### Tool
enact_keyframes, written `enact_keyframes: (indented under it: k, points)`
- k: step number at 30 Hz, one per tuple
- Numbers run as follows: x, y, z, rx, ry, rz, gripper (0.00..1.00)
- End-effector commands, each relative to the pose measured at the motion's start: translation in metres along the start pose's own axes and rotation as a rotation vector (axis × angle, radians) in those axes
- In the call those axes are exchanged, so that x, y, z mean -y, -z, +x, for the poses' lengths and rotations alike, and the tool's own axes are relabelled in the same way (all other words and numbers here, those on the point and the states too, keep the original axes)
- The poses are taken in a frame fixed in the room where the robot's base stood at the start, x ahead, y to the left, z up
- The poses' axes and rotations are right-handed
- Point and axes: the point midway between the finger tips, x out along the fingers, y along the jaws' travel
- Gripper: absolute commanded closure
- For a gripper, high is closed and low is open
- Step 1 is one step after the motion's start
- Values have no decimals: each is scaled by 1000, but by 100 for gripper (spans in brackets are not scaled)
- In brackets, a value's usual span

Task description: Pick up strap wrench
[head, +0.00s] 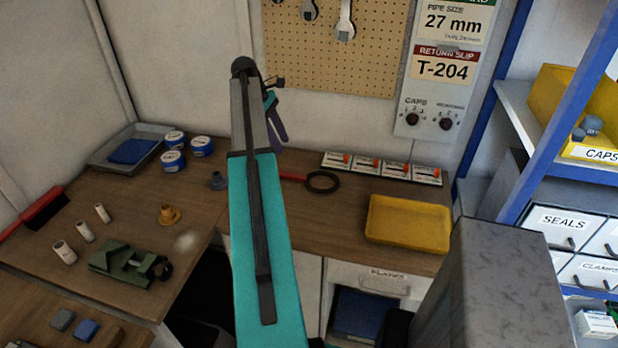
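A strap wrench (322,181) with a black loop and a red handle lies on the wooden bench in the head view. Its loop is on the right, and the left end of its handle meets the edge of my arm in the picture, so part may be hidden. My teal and grey arm rises through the middle of the view. A small teal and purple part of it shows behind the upper link.
A yellow tray (409,222) sits right of the wrench, with several small labelled boxes (381,168) behind it. Blue shelving (553,110) stands at right.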

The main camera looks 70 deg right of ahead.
Motion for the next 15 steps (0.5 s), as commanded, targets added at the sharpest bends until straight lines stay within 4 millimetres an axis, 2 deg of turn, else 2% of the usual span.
enact_keyframes:
  k: [1, 4, 15]
  points:
    - [0, -9, 1, 7, 14, 4, 61]
    - [0, -17, 3, 14, 28, 5, 61]
    - [0, -17, 4, 14, 29, 5, 61]
